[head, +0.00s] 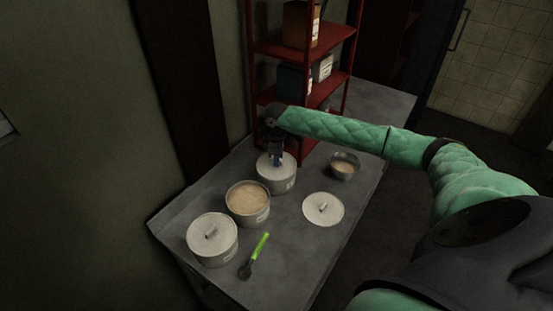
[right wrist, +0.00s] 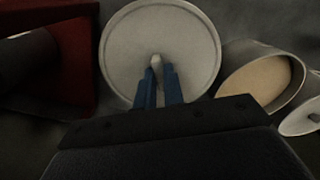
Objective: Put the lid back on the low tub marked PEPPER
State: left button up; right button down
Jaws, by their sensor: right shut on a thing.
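Three low grey tubs stand in a row on the table; their labels are too small to read, so I cannot tell which is PEPPER. The back tub (head: 275,183) has a round lid (head: 290,161) on it. My right gripper (head: 277,161) is shut on this lid's knob; the lid (right wrist: 125,45) fills the top of the right wrist view. The middle tub (head: 249,216) is open and full of beige grains. The front tub (head: 213,252) is lidded. A loose lid (head: 315,216) lies knob up on the table, right of the tubs. My left gripper is out of view.
A metal bowl (head: 344,169) with beige contents stands at the back right of the table (head: 300,255). A green-handled spoon (head: 260,246) lies near the front tub. A red shelf rack (head: 252,75) rises behind the back tub. The table's front right is clear.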

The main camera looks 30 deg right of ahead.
jog(key=shift+p, duration=0.45)
dwell(0.6)
jog(key=c, duration=1.4)
grip_release()
jog(key=shift+c, duration=0.2)
jog(key=shift+o, duration=0.5)
jog(key=o, duration=0.4)
jog(key=shift+r, duration=0.15)
